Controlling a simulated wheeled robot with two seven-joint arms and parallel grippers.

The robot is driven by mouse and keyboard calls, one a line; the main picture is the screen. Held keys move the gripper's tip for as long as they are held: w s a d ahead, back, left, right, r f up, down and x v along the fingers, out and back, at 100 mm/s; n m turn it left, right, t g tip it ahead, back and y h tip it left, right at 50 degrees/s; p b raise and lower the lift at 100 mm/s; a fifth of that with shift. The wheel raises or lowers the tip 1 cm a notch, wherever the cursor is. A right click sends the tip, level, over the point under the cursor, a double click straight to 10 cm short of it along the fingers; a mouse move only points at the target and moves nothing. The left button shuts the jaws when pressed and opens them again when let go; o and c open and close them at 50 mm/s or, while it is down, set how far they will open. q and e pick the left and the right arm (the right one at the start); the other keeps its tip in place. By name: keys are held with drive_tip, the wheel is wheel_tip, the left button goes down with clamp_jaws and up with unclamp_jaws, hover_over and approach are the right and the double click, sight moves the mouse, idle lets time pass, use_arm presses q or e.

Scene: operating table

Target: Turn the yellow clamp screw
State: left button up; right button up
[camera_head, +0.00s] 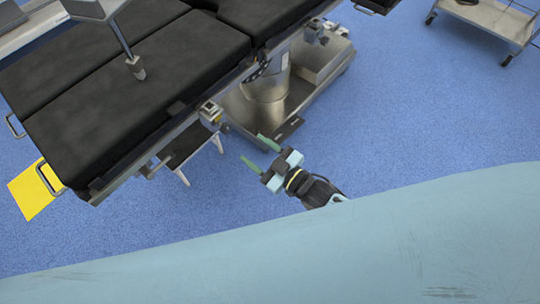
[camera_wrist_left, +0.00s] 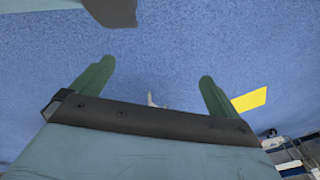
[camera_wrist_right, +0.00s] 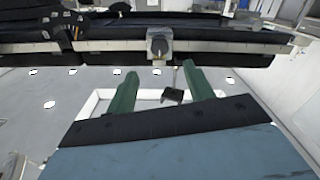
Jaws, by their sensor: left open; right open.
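A small metal clamp (camera_head: 210,111) sits on the side rail of the black operating table (camera_head: 130,105) in the head view. In the right wrist view the clamp (camera_wrist_right: 159,42) is a grey block on the rail, centred between my finger lines; the yellow of its screw is too small to make out clearly. My right gripper (camera_head: 254,148) is open and empty, its green fingers pointing toward the clamp and apart from it. It also shows open in the right wrist view (camera_wrist_right: 160,72). My left gripper (camera_wrist_left: 156,72) is open and empty above the blue floor, outside the head view.
A metal column base (camera_head: 265,100) stands under the table, beside a dark step with light legs (camera_head: 188,150). A yellow panel (camera_head: 35,190) is at the table's left end. A metal trolley (camera_head: 490,18) is at the back right. Blue floor is clear at the right.

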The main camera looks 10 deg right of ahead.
use_arm(q)
drive_tip(key=shift+s+a+f, duration=0.1)
drive_tip(key=shift+s+f, duration=0.65)
drive_tip(key=shift+s, duration=0.2)
use_arm(e)
drive_tip(key=shift+v, duration=2.2)
drive_tip(key=shift+w, duration=0.1)
